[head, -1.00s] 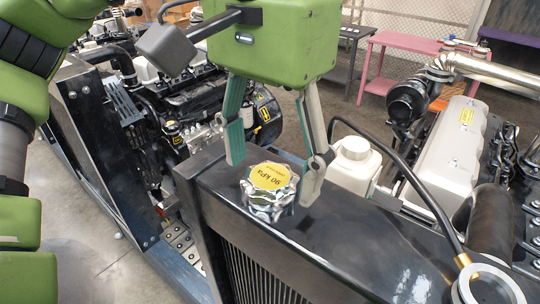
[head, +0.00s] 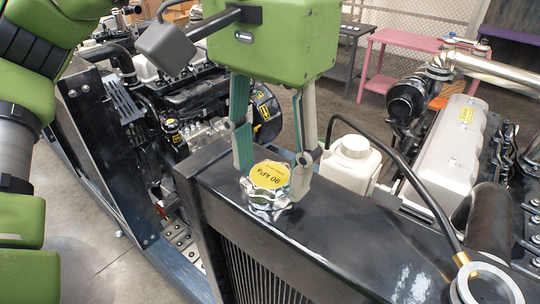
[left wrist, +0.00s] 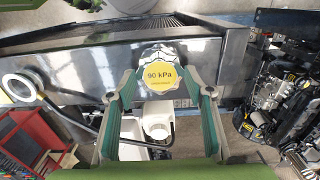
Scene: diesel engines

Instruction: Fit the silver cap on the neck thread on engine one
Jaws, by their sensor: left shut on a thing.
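The silver cap (head: 267,187) with a yellow "90 kPa" label sits over the top of the black radiator (head: 340,235) in the head view. My left gripper (head: 272,178) comes down from above and is shut on the cap, one finger on each side. In the left wrist view the cap (left wrist: 160,76) shows between the fingertips (left wrist: 161,88), label facing the camera. The neck thread is hidden under the cap, so I cannot tell how far the cap is seated. My right gripper is not in view.
A white reservoir (head: 349,164) with a black hose stands just behind the radiator. An open silver ring (head: 487,287) is at the lower right. A second engine (head: 190,92) stands at the left. A pink table (head: 415,45) is at the back.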

